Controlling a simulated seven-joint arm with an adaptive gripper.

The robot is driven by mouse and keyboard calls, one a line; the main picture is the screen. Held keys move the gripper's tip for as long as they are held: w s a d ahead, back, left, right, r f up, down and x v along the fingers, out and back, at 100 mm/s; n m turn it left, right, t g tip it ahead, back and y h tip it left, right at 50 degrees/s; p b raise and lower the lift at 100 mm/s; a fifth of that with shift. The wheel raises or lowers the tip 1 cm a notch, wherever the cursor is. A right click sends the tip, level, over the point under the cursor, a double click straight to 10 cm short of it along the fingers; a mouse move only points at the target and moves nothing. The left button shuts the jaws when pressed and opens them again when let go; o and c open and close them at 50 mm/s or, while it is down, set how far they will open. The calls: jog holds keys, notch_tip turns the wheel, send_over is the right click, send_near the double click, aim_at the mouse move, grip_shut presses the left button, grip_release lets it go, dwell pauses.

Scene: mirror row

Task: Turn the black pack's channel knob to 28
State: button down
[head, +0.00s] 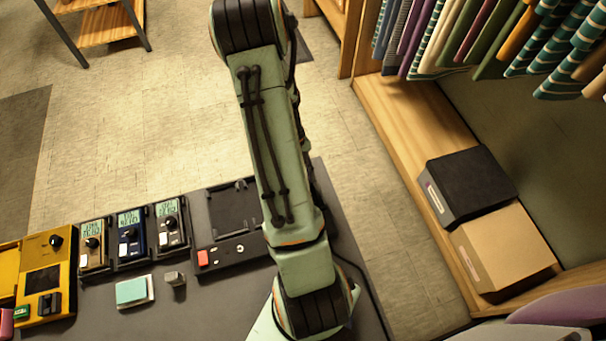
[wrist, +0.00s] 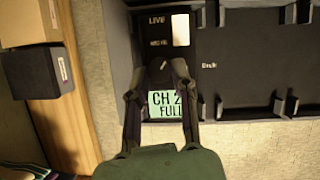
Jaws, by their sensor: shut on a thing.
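The black pack (wrist: 207,48) fills the upper middle of the wrist view, in the left end of a dark dock. Its channel knob (wrist: 163,66) is mostly hidden between my fingertips; a pale pointer mark shows. My gripper (wrist: 167,72) is shut on this knob. The pack's screen (wrist: 165,104) reads "CH 2" and "FULL"; any further digit is covered by my right finger. In the head view my arm hides the gripper, and I cannot make out this pack.
Empty bays (wrist: 258,60) lie right of the pack. In the head view, tan (head: 94,262), blue (head: 131,245) and dark grey (head: 171,238) packs stand left of my arm, by a yellow device (head: 45,275). Boxes (head: 505,245) rest on the wooden shelf at right.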

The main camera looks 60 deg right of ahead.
jog(key=m, duration=0.2)
jog(key=m+t+y, duration=0.1)
jog(key=m, duration=0.1)
jog(key=shift+s+d+m, duration=0.1)
jog(key=shift+s+m, duration=0.05)
jog(key=shift+m, duration=0.15)
jog(key=shift+m+t+y, duration=0.4)
jog(key=shift+m+t, duration=0.5)
jog(key=shift+m, duration=1.1)
jog(key=c, duration=0.9)
grip_release()
jog(key=s+v, duration=0.1)
jog(key=v, duration=1.1)
jog(key=shift+w, duration=0.35)
